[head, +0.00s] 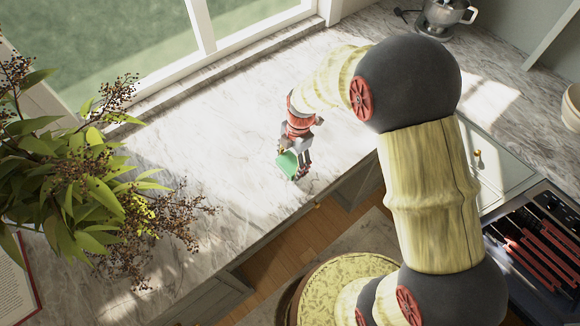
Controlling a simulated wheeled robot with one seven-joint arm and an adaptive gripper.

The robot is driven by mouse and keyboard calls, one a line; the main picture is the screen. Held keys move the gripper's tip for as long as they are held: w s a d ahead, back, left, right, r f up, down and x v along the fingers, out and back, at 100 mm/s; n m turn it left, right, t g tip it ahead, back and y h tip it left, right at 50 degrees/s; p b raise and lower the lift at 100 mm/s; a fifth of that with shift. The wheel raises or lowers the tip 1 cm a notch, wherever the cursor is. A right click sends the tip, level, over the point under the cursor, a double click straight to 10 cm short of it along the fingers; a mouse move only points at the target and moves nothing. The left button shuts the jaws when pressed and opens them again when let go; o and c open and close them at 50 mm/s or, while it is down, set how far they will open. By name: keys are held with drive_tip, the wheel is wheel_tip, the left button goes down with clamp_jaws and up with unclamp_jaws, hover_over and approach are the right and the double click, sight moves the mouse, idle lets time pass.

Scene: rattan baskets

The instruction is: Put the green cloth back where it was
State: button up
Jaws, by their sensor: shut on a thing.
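The green cloth (286,164) shows as a small flat green patch at the end of my arm, near the front edge of the marble counter. My gripper (296,161) points down over the counter and is shut on the green cloth. The fingers hide part of the cloth. I cannot tell whether the cloth touches the counter or hangs a little above it. No basket is in view.
A leafy plant (85,185) with dark berries spreads over the counter at left, beside an open book (14,285). A metal appliance (442,16) stands at the back right. A stove (540,250) is at lower right. The counter (215,130) around my gripper is clear.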

sight(290, 167)
drive_tip(key=shift+w+a+f, duration=0.1)
drive_tip(key=shift+w+f, duration=0.05)
drive_tip(key=shift+f, duration=1.65)
drive_tip(key=shift+f, duration=0.15)
drive_tip(key=o, duration=1.1)
